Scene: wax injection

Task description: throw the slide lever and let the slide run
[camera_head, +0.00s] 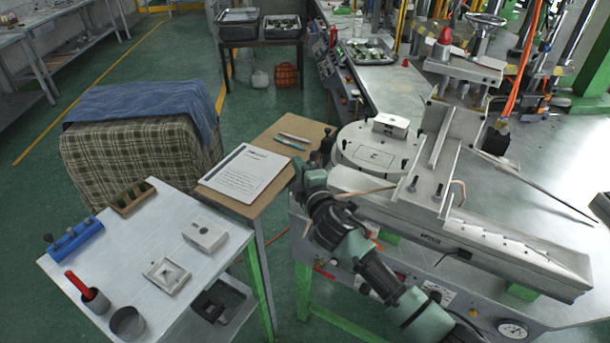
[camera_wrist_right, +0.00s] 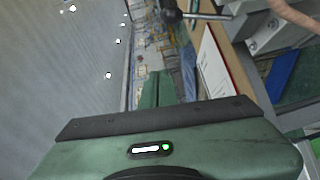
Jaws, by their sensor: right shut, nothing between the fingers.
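The slide (camera_head: 440,160) is a grey metal channel on the bench at right, above a long stepped grey base (camera_head: 510,252). A thin copper-coloured rod (camera_head: 368,191) sticks out from its left side, close to my right arm. A dark ball-ended lever (camera_wrist_right: 172,14) shows at the top of the wrist view; I cannot tell for certain that it is the slide lever. My right gripper (camera_head: 299,176) is shut and empty, left of the slide by the bench edge. Its fingertips are small and partly hidden by its own body. My left gripper is not in view.
A round grey turntable (camera_head: 375,148) carries a pale block (camera_head: 391,125) behind my right arm. A wooden stand (camera_head: 283,130) with a printed sheet (camera_head: 245,172) and pens is at left. A white table (camera_head: 130,228) holds mould parts and cups. Green floor lies between.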

